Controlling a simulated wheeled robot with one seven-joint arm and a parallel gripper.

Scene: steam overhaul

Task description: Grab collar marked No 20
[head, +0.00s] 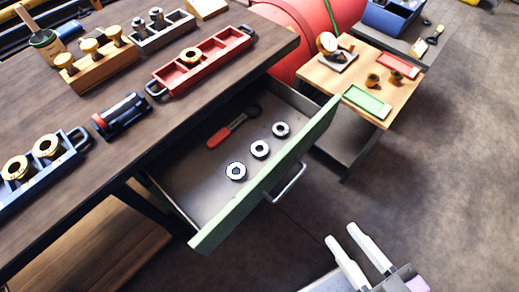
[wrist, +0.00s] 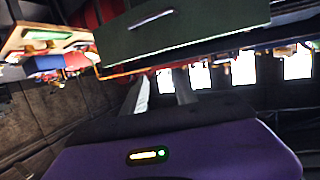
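Three silver collars with dark centres lie in a row in the open drawer (head: 190,187): a near one (head: 236,171), a middle one (head: 260,149) and a far one (head: 281,129). Brass rings sit in the blue tray (head: 62,166) and one in the red tray (head: 215,62) on the bench. No number can be read on any of them. My gripper (head: 341,234) is open and empty, outside the drawer, to the right of and below its green front (head: 262,183). The wrist view shows its fingers (wrist: 162,90) apart and the drawer front (wrist: 190,28) beyond them; no collar shows there.
A red-handled tool (head: 226,132) lies in the drawer behind the collars. The drawer handle (head: 290,182) sticks out towards my gripper. A small wooden table (head: 325,78) with red and green trays stands at the back right. The floor on the right is clear.

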